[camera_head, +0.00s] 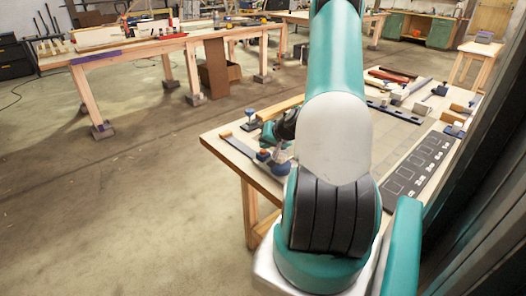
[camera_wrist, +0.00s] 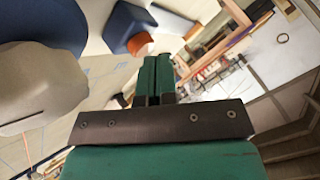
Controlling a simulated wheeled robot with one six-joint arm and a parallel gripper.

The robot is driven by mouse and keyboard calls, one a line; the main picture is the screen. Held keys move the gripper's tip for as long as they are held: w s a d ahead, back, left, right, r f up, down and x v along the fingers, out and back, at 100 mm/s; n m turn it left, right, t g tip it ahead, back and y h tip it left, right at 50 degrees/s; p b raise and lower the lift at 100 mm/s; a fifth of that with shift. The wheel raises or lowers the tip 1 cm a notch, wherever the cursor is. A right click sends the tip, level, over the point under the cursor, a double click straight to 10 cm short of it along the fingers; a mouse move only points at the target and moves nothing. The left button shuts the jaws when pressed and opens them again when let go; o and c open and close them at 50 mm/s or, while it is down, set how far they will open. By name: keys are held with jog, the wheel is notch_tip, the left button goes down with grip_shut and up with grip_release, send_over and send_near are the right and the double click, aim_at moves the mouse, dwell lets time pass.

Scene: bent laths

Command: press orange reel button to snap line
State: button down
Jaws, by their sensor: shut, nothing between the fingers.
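My gripper (camera_wrist: 157,70) is shut and empty, its two green fingers together in the wrist view. The orange button (camera_wrist: 140,43) sits on the end of a dark blue reel body (camera_wrist: 126,27), just beyond and slightly left of the fingertips. Part of the button's lower side is close to the finger tops; I cannot tell whether they touch. In the head view a blue reel body (camera_head: 283,168) shows at the near left edge of the workbench (camera_head: 232,160).
A large navy block (camera_wrist: 45,22) and a rounded grey-white piece (camera_wrist: 40,88) stand close on the left in the wrist view. A black marked board (camera_head: 418,165) lies on the bench's right side. Open floor (camera_head: 130,210) lies to the left.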

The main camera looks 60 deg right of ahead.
jog(key=shift+f+b, duration=0.3)
jog(key=shift+f, duration=0.05)
jog(key=shift+r, duration=0.1)
dwell(0.4)
jog(key=shift+r+p, duration=0.75)
jog(key=shift+r, duration=0.25)
jog(key=shift+r+p, duration=1.7)
jog(key=shift+r, duration=0.85)
